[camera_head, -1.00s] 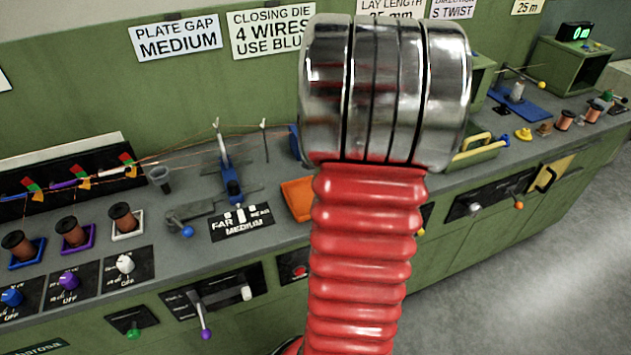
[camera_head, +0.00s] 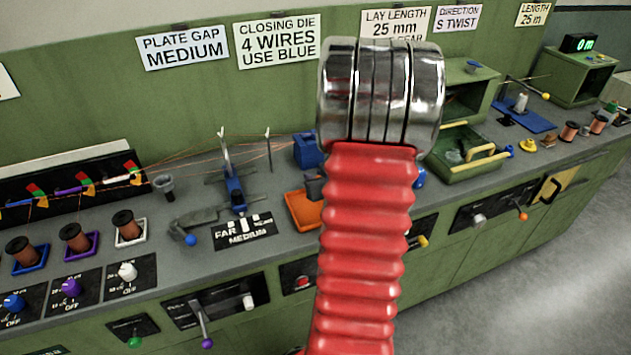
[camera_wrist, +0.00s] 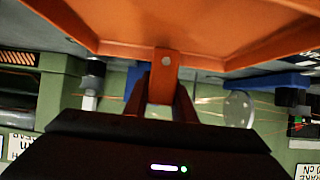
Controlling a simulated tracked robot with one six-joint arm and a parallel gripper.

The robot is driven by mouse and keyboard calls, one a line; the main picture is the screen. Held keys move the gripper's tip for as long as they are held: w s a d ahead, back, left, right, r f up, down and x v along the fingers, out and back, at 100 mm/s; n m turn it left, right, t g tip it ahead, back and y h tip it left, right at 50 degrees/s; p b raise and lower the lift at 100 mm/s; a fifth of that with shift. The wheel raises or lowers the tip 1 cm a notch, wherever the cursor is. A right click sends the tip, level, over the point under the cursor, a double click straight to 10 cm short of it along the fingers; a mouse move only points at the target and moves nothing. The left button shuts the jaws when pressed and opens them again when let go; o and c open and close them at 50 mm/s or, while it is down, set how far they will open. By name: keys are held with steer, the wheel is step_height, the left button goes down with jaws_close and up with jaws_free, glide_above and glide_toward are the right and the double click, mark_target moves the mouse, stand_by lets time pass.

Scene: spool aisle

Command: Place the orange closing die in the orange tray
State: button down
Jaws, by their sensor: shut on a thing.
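My gripper (camera_wrist: 164,88) is seen from the wrist with its two dark fingers shut on a small orange piece with a hole, the orange closing die (camera_wrist: 164,68). The orange tray (camera_wrist: 95,22) fills the top of this upside-down view, right by the die. Their like colours blend, so I cannot tell whether they touch. In the head view the orange tray (camera_head: 298,212) lies on the grey bench, partly hidden by my red arm. A dark grey part of my gripper shows over the tray. The die is hidden there.
A blue block (camera_head: 307,150) stands just behind the tray. A blue stand (camera_head: 235,193) with wires is to its left. A green tray with yellow handles (camera_head: 470,170) lies to the right of my arm. Copper spools (camera_head: 124,224) stand at the left.

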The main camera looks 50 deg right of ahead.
steer(key=shift+f, duration=0.65)
steer(key=shift+f, duration=0.1)
steer(key=c, duration=1.5)
jaws_free()
steer(key=shift+v, duration=6.05)
